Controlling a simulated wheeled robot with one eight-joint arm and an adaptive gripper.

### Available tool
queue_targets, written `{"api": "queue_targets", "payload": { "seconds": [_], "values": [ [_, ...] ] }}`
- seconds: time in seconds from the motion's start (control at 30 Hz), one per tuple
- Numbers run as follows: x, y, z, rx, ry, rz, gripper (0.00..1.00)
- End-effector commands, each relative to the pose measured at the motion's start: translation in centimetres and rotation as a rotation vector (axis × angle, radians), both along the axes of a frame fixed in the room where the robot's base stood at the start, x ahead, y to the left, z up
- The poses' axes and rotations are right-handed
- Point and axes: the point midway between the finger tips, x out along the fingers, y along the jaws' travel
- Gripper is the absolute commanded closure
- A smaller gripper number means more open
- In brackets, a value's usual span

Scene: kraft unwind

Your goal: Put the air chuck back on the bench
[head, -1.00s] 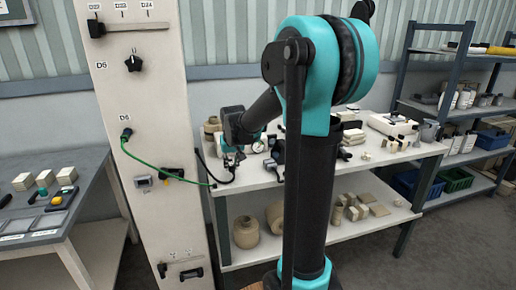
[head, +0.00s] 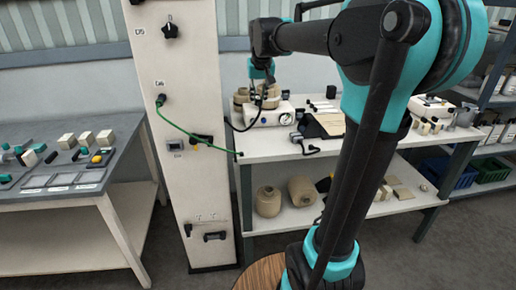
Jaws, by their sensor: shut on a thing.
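My gripper (head: 263,84) is over the back left part of the white bench (head: 270,153), above a white box with a round dial (head: 268,117). It points down and is shut on a small dark thing, which looks like the air chuck (head: 260,97). The chuck is too small to make out clearly, and I cannot tell whether it touches anything below. A thin black hose (head: 229,116) curves at the left of the gripper.
Beige rolls (head: 241,97) stand behind the box. A dark tool (head: 310,150) lies near the bench front, beside a black-edged board (head: 322,125). A green hose (head: 195,135) runs from the white column (head: 187,65) to the bench edge. A grey table (head: 55,196) stands left.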

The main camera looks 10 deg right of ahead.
Motion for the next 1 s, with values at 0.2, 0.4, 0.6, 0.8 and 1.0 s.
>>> {"api": "queue_targets", "payload": {
  "seconds": [0.2, 0.4, 0.6, 0.8, 1.0],
  "values": [
    [-0.1, 0.0, -1.3, 0.0, 0.0, 0.0, 1.0],
    [-0.1, 0.0, -6.2, 0.0, 0.0, 0.0, 1.0],
    [-0.1, 0.0, -11.0, 0.0, 0.0, 0.0, 1.0],
    [-0.1, 0.0, -14.5, 0.0, 0.0, 0.0, 1.0],
    [-0.1, 0.0, -16.0, 0.0, 0.0, 0.0, 1.0]
  ]
}}
